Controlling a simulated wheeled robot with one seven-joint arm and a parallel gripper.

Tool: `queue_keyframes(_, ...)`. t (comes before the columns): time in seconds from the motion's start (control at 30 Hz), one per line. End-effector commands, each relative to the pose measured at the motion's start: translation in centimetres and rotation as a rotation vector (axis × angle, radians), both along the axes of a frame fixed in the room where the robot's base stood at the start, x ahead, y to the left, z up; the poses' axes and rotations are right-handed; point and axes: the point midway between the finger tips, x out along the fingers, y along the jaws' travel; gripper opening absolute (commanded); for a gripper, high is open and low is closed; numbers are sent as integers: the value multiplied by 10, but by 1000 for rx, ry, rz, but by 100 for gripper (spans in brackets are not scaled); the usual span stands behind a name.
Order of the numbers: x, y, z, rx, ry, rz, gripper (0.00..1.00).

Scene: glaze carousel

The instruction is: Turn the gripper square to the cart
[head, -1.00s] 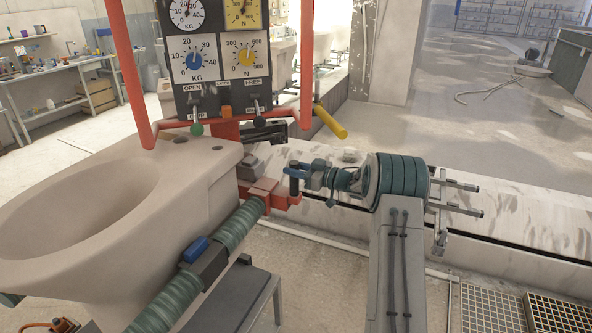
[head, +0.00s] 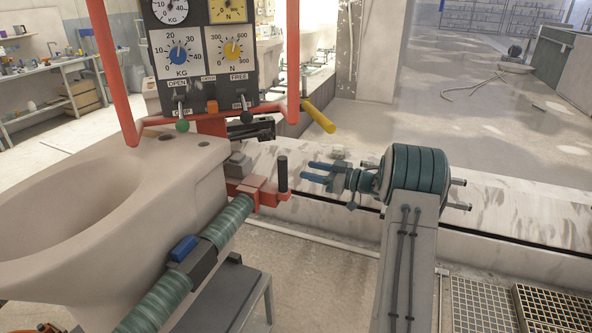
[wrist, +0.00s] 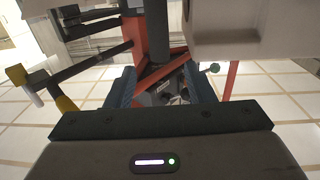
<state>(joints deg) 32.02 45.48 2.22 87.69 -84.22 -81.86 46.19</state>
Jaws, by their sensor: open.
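My gripper (head: 309,170) is open and empty, its two blue fingers pointing left toward a black upright post (head: 282,173). The post stands on a red bracket (head: 258,192) beside a pale toilet bowl (head: 165,185). A gap shows between the fingertips and the post. In the wrist view my gripper (wrist: 160,75) has its blue fingers spread, with the dark post (wrist: 158,35) and red bars ahead between them. Which part is the cart, I cannot tell for certain; the red-framed fixture carries the gauge panel (head: 207,80).
A yellow handle (head: 318,117) sticks out above and behind the gripper. A long pale ledge (head: 500,198) runs behind it. A grey stand (head: 225,300) is under the bowl, and floor gratings (head: 480,305) lie at lower right. Open floor extends at upper right.

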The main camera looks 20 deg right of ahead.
Motion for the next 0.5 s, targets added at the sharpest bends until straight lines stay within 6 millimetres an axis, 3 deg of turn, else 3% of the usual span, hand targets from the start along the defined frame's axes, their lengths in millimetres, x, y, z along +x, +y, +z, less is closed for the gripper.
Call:
queue_keyframes(0.2, -17, -20, 0, 1, -1, 0, 49)
queue_keyframes(0.5, -20, -23, 0, 1, -1, 2, 49)
